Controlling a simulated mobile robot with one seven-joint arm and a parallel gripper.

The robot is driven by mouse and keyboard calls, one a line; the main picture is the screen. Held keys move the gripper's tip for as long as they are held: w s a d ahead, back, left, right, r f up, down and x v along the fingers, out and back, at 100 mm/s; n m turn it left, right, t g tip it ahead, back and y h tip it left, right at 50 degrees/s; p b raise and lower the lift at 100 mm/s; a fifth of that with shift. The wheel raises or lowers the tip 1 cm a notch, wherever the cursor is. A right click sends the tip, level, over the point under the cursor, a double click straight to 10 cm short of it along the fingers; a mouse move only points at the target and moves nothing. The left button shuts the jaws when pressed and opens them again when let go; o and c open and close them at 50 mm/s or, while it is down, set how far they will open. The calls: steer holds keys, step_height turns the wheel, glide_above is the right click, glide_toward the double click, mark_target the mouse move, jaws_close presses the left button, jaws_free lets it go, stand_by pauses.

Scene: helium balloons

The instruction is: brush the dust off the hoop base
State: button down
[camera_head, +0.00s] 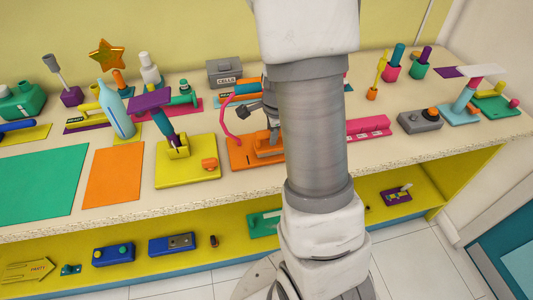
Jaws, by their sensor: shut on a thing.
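The hoop base (238,157) is a flat orange plate near the front of the counter, left of my arm. A pink curved hoop (227,127) rises at its left side. My gripper (273,128) is above the right part of the base, partly hidden by my arm. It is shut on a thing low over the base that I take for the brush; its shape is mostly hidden. An orange raised part (268,147) shows just under the jaws. I cannot tell whether the held thing touches the base. Dust is too small to make out.
A yellow base with a tilted blue-and-purple piece (162,123) stands close left. A pink block (368,126) and a grey button box (420,120) lie right of my arm. A grey CELLS box (223,73) stands behind. A lower yellow shelf (135,273) holds small items.

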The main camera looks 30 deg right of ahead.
steer(key=shift+f, duration=0.25)
steer(key=shift+s+d+r+b, duration=0.1)
steer(key=shift+s+d+b, duration=0.15)
steer(key=shift+d, duration=0.4)
steer(key=shift+s+d+r+b, duration=0.1)
steer(key=shift+d+b, duration=0.15)
steer(key=shift+d, duration=0.35)
steer(key=shift+f, duration=0.1)
steer(key=shift+a, duration=0.2)
steer(key=shift+w+a+p, duration=0.2)
steer(key=shift+a+p, duration=0.25)
steer(key=shift+a, duration=0.3)
steer(key=shift+w+a+p, duration=0.2)
steer(key=shift+a+p, duration=0.25)
steer(key=shift+a, duration=0.25)
steer(key=shift+w+a+p, duration=0.3)
steer(key=shift+a+p, duration=0.1)
steer(key=shift+a, duration=0.45)
steer(key=shift+d, duration=0.15)
